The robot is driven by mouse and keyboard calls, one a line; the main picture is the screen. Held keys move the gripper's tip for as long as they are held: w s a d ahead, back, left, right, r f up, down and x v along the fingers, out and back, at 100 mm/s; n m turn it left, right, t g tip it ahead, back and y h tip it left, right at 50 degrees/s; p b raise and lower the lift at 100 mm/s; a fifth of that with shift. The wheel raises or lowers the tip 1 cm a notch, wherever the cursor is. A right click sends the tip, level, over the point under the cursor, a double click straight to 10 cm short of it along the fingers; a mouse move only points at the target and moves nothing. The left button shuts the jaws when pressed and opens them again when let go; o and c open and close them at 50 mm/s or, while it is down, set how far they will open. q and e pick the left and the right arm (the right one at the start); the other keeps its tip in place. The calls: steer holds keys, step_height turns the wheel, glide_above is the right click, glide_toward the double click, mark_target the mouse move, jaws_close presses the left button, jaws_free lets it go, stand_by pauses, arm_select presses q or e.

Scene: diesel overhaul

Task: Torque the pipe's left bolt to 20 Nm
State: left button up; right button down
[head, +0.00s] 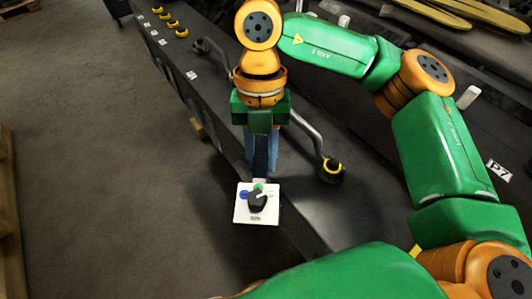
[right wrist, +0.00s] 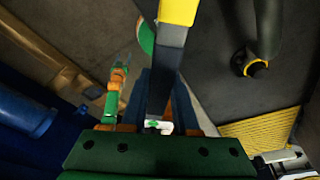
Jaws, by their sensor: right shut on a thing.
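A grey bent pipe (head: 305,128) lies on the dark bench block. Its far left end (head: 203,46) and its near right end (head: 331,172), which has a yellow ring, both show; I cannot make out a bolt head. My right gripper (head: 262,165) points down between the two ends, left of the near one. In the right wrist view its blue fingers (right wrist: 160,95) are shut on a dark bar-like tool (right wrist: 166,65) with a yellow part.
The dark bench block (head: 385,205) runs from upper left to lower right, with several yellow rings (head: 172,22) at its far end. Open floor (head: 90,150) lies to its left. A wooden edge (head: 8,220) stands at far left. Yellow parts (head: 440,12) lie at upper right.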

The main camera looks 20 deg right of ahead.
steer(key=shift+a, duration=0.2)
steer(key=shift+w+a+m, duration=0.25)
steer(key=shift+a+m, duration=0.15)
stand_by(0.4)
steer(key=shift+w+a+m, duration=0.2)
steer(key=shift+a+m, duration=0.2)
steer(key=shift+w+a+m+y, duration=0.2)
steer(key=shift+a+m+y, duration=0.1)
steer(key=shift+a, duration=0.05)
steer(key=shift+a, duration=0.1)
stand_by(0.3)
steer(key=shift+w+a+p, duration=0.25)
steer(key=shift+a+p, duration=0.05)
